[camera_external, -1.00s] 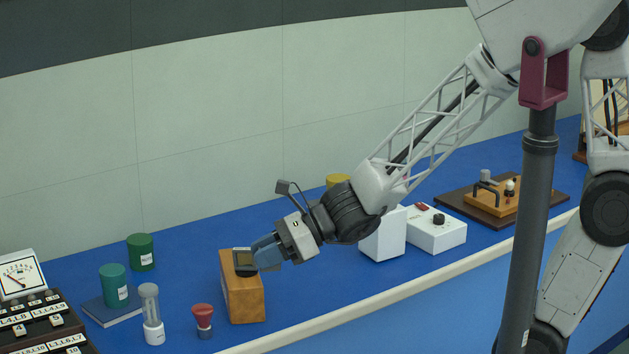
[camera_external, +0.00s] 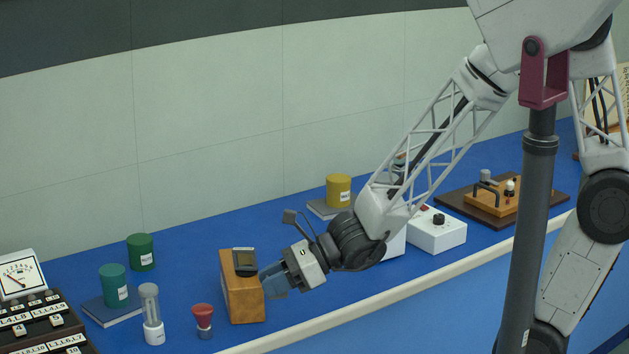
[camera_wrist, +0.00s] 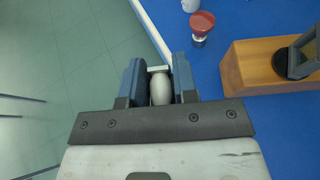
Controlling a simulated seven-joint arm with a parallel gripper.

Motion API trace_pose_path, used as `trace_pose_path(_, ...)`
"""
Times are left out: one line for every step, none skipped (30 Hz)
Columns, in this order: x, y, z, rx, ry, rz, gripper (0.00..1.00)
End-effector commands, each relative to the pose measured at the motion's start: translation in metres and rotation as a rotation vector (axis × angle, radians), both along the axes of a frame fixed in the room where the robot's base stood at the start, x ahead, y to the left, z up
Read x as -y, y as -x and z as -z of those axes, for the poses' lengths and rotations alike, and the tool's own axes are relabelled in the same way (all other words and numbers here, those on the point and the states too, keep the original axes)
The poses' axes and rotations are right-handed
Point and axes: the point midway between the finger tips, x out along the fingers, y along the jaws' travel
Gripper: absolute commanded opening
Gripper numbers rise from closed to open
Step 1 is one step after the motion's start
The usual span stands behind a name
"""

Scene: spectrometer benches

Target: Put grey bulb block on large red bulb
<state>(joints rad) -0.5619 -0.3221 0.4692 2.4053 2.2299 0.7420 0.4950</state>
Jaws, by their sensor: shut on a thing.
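My gripper (camera_external: 272,281) is just right of the wooden block in the external view, pointing left. Its blue fingers are shut on the grey bulb block (camera_wrist: 161,90), a rounded pale grey piece with a squarish end, seen between them in the wrist view (camera_wrist: 159,80). The fingers hide this piece in the external view.
The wooden block (camera_external: 241,297) with a black-grey piece (camera_external: 245,262) on top stands between my gripper and the red bulb. A clear-topped bulb (camera_external: 152,315) stands left of the red one. The bench's pale front edge (camera_external: 370,296) runs below my gripper.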

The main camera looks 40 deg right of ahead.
Motion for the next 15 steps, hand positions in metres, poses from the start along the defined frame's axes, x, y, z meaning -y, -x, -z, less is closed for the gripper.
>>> trace_pose_path(0.0, 0.0, 0.0, 0.0, 0.0, 0.0, 0.04)
trace_pose_path(0.0, 0.0, 0.0, 0.0, 0.0, 0.0, 0.04)
trace_pose_path(0.0, 0.0, 0.0, 0.0, 0.0, 0.0, 0.04)
trace_pose_path(0.0, 0.0, 0.0, 0.0, 0.0, 0.0, 0.04)
trace_pose_path(-0.001, -0.001, 0.0, 0.0, 0.0, 0.0, 0.04)
trace_pose_path(-0.001, -0.001, 0.0, 0.0, 0.0, 0.0, 0.04)
trace_pose_path(-0.002, -0.002, 0.0, 0.0, 0.0, 0.0, 0.04)
trace_pose_path(-0.002, -0.003, 0.0, 0.0, 0.0, 0.0, 0.04)
trace_pose_path(-0.004, -0.004, 0.0, 0.0, 0.0, 0.0, 0.04)
trace_pose_path(-0.005, -0.006, 0.0, 0.0, 0.0, 0.0, 0.04)
trace_pose_path(-0.007, -0.007, 0.001, 0.0, 0.0, 0.0, 0.04)
trace_pose_path(-0.009, -0.01, 0.001, 0.0, 0.0, 0.0, 0.04)
trace_pose_path(-0.01, -0.012, 0.001, -0.001, 0.0, 0.0, 0.04)
trace_pose_path(-0.012, -0.014, 0.002, -0.001, 0.0, 0.0, 0.04)
trace_pose_path(-0.015, -0.017, 0.002, -0.002, 0.0, 0.0, 0.04)
